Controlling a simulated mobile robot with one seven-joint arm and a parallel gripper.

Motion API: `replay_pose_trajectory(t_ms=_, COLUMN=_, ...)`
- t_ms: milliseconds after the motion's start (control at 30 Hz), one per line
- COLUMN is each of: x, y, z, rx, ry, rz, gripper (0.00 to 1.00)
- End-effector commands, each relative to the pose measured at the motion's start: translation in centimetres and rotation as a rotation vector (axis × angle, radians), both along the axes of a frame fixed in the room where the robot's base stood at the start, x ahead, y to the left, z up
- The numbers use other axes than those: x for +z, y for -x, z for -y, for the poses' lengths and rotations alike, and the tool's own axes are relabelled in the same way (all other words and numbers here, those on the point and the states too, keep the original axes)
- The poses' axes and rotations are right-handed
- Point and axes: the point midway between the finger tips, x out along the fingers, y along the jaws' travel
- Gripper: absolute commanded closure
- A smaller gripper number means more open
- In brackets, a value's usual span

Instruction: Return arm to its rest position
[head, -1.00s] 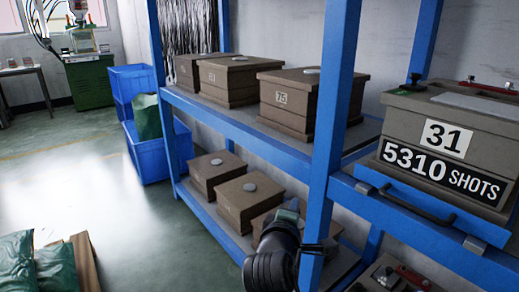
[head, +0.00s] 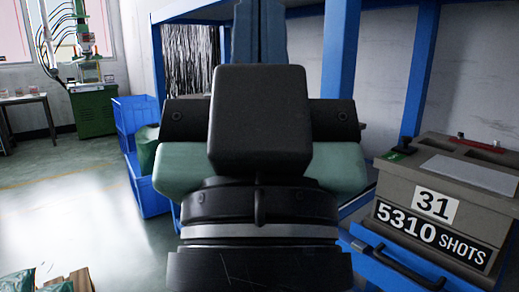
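My gripper (head: 259,45) and wrist fill the middle of the head view, seen from behind, raised in front of the blue shelf. A narrow blue-grey part rises beyond the black housing at the top edge. I cannot tell whether it is fingers or something held, nor whether the gripper is open or shut. The arm hides most of the shelf and its brown boxes. A brown mould marked 31 and 5310 SHOTS (head: 437,205) sits on the blue rack at the right, clear of my gripper.
A blue shelf post (head: 341,60) stands just behind my arm on the right. Stacked blue bins (head: 135,115) stand to the left. A green machine (head: 92,108) is at the back left. Green bags (head: 18,283) lie at the lower left. The floor between is clear.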

Motion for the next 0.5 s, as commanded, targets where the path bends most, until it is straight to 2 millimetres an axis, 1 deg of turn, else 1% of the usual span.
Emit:
replay_pose_trajectory(t_ms=33, x=3.3, y=0.0, z=0.0, rx=-0.001, ry=0.001, rz=-0.001, gripper=1.00)
replay_pose_trajectory(t_ms=400, x=14.8, y=-0.1, z=0.0, rx=-0.001, ry=0.003, rz=-0.003, gripper=1.00)
replay_pose_trajectory(t_ms=467, x=16.7, y=-0.1, z=0.0, rx=-0.001, ry=0.003, rz=-0.003, gripper=1.00)
replay_pose_trajectory(t_ms=500, x=18.0, y=-0.1, z=0.0, rx=-0.001, ry=0.003, rz=-0.003, gripper=1.00)
